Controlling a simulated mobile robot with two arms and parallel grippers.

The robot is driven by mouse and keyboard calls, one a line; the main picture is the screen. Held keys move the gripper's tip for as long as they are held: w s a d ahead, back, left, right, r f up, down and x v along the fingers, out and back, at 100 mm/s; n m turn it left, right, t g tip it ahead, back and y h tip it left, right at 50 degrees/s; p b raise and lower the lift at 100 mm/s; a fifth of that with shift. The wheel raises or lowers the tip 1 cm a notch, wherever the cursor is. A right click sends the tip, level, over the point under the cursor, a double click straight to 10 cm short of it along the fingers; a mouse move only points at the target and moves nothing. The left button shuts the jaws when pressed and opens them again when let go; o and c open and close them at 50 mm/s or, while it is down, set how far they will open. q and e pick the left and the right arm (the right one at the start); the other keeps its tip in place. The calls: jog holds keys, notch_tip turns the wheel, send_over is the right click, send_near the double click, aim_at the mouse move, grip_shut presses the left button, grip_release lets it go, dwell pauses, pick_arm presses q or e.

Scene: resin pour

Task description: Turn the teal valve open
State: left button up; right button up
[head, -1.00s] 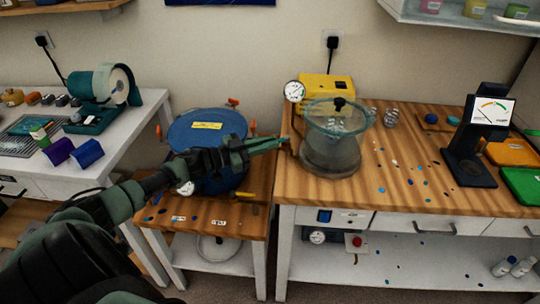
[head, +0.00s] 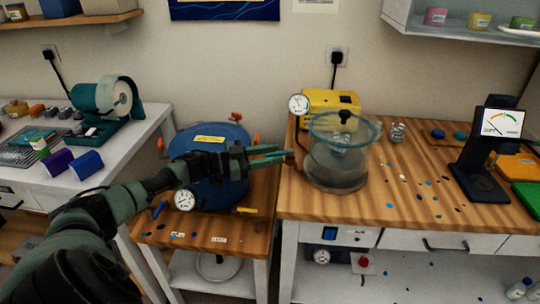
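My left gripper (head: 272,155) reaches in from the left over the small wooden table. Its two green fingers show a narrow gap between them and point right, at the left side of the clear vacuum chamber (head: 338,165). The fingertips end near a small brownish fitting (head: 291,158) beside the chamber. I cannot tell whether they touch it. I cannot make out a separate teal valve; the fingers are of a similar colour and may cover it. The chamber has a teal-tinted lid (head: 362,131) with a dark knob. My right gripper is not in view.
A blue-lidded pot (head: 210,140) with a gauge (head: 184,200), a yellow handle (head: 247,210) and a blue handle (head: 160,208) stands under my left arm. A yellow pump (head: 330,100) and a gauge (head: 299,104) stand behind the chamber. Small coloured chips lie on the bench (head: 400,165).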

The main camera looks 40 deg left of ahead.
pick_arm(q)
jog(key=shift+s+a+f, duration=0.15)
jog(key=shift+s+a, duration=0.2)
jog(key=shift+s, duration=0.05)
jog(key=b+v, duration=0.1)
jog(key=v, duration=0.5)
jog(key=shift+s+a, duration=0.15)
jog(key=shift+s, duration=0.15)
